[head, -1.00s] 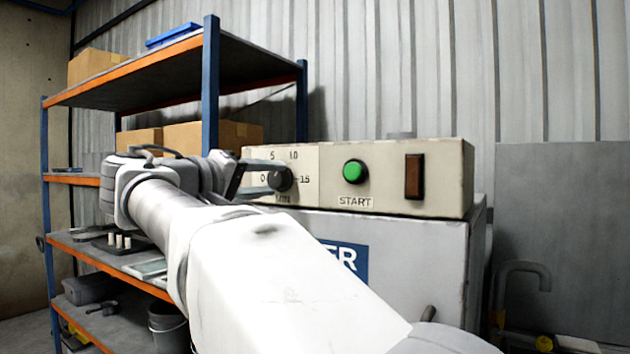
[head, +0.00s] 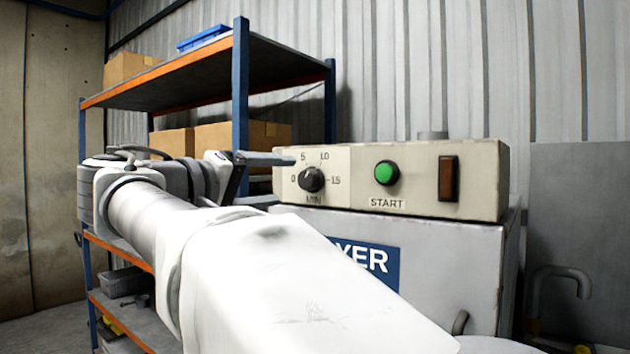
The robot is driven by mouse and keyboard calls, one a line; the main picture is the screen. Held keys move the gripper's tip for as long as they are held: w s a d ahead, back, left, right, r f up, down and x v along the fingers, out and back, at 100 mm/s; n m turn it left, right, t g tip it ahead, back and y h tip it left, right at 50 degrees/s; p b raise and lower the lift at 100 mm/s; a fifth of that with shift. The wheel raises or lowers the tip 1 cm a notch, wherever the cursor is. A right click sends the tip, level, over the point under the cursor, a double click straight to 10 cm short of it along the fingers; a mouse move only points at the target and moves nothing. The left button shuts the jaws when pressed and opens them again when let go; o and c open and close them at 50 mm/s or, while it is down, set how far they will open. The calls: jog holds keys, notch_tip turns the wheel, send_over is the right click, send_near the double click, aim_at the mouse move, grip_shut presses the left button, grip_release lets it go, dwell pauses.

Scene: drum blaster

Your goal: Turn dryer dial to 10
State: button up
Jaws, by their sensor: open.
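The dryer dial (head: 311,179) is a round black knob on the beige control panel (head: 420,205). Its scale reads 0, 5, 10 and 15, with MIN below. A pale mark shows near the top of the knob, but it is too small to tell exactly which number it points at. My gripper (head: 270,178) is open and empty, just left of the dial. One finger shows above and one below, both pointing right at the panel's left end. The dial is in plain view and the fingers look clear of it.
A green START button (head: 387,173) and a brown rocker switch (head: 448,178) sit right of the dial. The panel stands on the grey dryer (head: 440,265). A blue and orange shelf (head: 241,90) with cardboard boxes (head: 243,136) stands behind my arm.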

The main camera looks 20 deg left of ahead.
jog(key=p+v, duration=0.1)
jog(key=v, duration=1)
jog(key=shift+s, duration=0.2)
